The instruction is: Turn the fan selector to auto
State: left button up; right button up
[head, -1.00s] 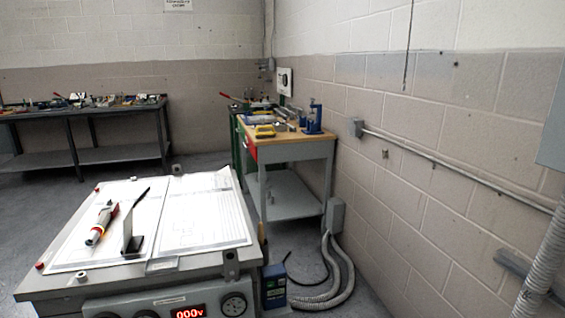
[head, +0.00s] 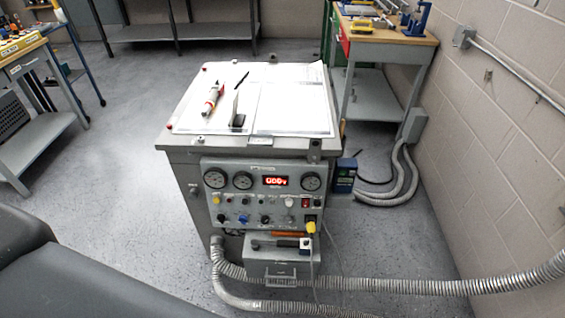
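The grey transformer cabinet (head: 180,149) stands in the middle of the head view. Its front control panel (head: 292,192) carries round dial gauges, a red lit display (head: 275,181), a row of small knobs and a red switch (head: 305,202). A blue knob (head: 243,219) and a dark knob (head: 265,219) sit in the lower row. The labels are too small to read, so I cannot tell which knob is the fan selector or where it points. Neither of my grippers is in view.
Papers (head: 290,110) and a red-and-white tool (head: 212,99) lie on the cabinet top. A grey box (head: 283,262) stands below the panel. Corrugated hoses (head: 400,287) cross the floor in front. A workbench (head: 385,35) stands behind at right. Floor at left is open.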

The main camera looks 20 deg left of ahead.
aim_at(221, 218)
jog(key=u, duration=1.2)
